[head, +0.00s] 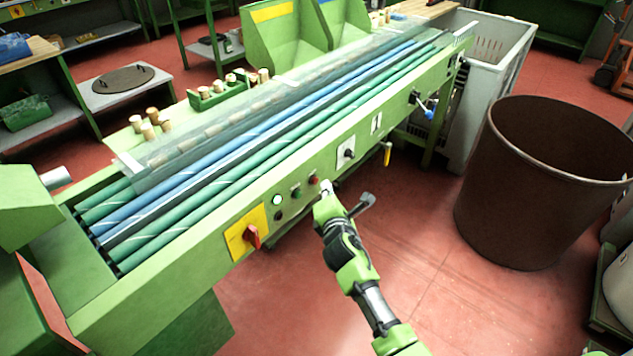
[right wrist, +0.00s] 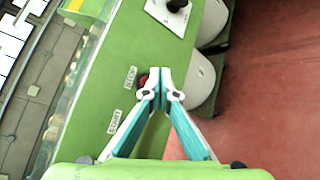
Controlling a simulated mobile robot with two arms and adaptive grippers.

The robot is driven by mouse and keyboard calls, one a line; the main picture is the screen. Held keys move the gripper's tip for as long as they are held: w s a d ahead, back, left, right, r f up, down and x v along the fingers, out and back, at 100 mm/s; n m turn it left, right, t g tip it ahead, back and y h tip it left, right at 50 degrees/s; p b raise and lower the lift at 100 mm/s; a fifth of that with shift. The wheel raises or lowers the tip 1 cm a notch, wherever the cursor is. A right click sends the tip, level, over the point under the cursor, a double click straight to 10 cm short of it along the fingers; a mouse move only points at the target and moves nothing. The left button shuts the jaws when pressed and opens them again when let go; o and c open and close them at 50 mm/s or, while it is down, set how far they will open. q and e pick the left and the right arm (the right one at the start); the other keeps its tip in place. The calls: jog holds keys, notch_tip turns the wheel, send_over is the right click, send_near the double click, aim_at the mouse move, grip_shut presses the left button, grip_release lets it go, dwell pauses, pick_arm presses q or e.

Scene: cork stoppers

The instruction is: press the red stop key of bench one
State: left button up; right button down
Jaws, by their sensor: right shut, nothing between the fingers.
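Bench one is the long green machine (head: 160,262) with green and blue rollers. Its red stop key (head: 313,179) is a small round button on the front panel. In the right wrist view the red key (right wrist: 143,80) shows beside the STOP label (right wrist: 130,77), partly covered by a finger. My right gripper (head: 326,187) is shut and empty, its tips just right of the red key in the head view. The shut fingertips (right wrist: 159,74) also show in the right wrist view, close beside the key; I cannot tell whether they touch anything. My left gripper is not in view.
The green start key (head: 296,191) and a white lamp (head: 277,200) sit left of the red key. A red rotary switch (head: 252,237) is on a yellow plate. A black selector (head: 349,154) is to the right. A large brown bin (head: 540,190) stands right; red floor lies between.

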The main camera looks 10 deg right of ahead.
jog(key=shift+w+a, duration=0.1)
jog(key=shift+w, duration=0.05)
jog(key=shift+w+a, duration=0.15)
jog(key=shift+w, duration=0.05)
dwell(0.3)
dwell(0.4)
jog(key=shift+w+a+b, duration=0.3)
jog(key=shift+w+b, duration=0.05)
jog(key=shift+b, duration=0.05)
dwell(0.5)
jog(key=shift+s+d, duration=0.1)
jog(key=shift+s+d+p, duration=0.4)
jog(key=shift+s+p, duration=0.2)
jog(key=shift+d, duration=0.1)
